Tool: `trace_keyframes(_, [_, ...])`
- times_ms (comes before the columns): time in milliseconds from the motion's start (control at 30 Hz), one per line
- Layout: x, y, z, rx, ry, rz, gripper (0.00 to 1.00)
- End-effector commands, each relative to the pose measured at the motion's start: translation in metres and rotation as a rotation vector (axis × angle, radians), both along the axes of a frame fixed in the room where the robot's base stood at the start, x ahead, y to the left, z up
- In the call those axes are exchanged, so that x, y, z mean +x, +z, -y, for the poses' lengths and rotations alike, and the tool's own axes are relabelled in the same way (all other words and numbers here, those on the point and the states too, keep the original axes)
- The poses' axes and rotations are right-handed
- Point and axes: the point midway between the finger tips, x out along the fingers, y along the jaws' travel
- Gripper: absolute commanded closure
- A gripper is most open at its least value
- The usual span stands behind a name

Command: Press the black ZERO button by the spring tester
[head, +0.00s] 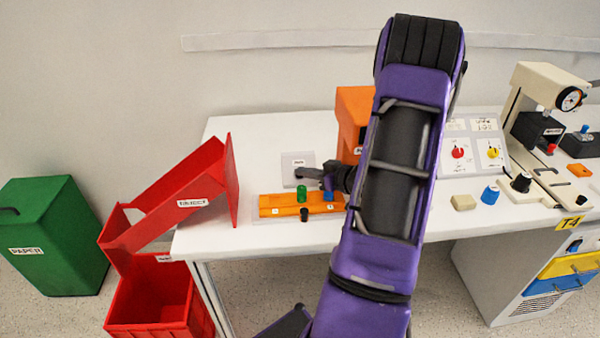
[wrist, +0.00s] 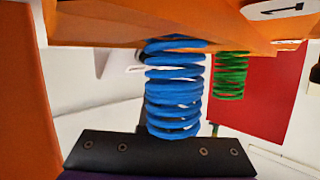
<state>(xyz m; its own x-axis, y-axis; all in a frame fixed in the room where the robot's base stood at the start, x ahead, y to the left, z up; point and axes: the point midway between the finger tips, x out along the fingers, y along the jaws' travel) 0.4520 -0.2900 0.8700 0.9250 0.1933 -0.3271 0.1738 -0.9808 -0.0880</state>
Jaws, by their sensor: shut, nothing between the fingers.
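My purple arm crosses the table's middle, before an orange box (head: 352,112). A red lidded bin (head: 160,290) stands at the table's left end, a green PAPER bin (head: 52,235) farther left. A panel with knobs (head: 472,150) and a press (head: 540,100) stand right.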

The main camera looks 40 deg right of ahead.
Motion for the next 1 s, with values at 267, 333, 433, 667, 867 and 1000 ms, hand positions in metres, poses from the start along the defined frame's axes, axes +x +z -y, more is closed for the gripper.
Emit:
trace_keyframes(267, [0.003, -0.016, -0.007, 0.001, 0.014, -0.009, 1.0])
trace_keyframes(333, [0.001, -0.012, -0.008, 0.001, 0.014, -0.009, 1.0])
trace_keyframes(433, [-0.004, -0.005, -0.011, 0.002, 0.014, -0.01, 1.0])
trace_keyframes(667, [-0.019, 0.015, -0.02, 0.007, 0.013, -0.013, 1.0])
trace_keyframes(867, [-0.028, 0.026, -0.023, 0.007, 0.011, -0.011, 1.0])
trace_keyframes(1000, [-0.028, 0.026, -0.022, 0.006, 0.01, -0.01, 1.0])
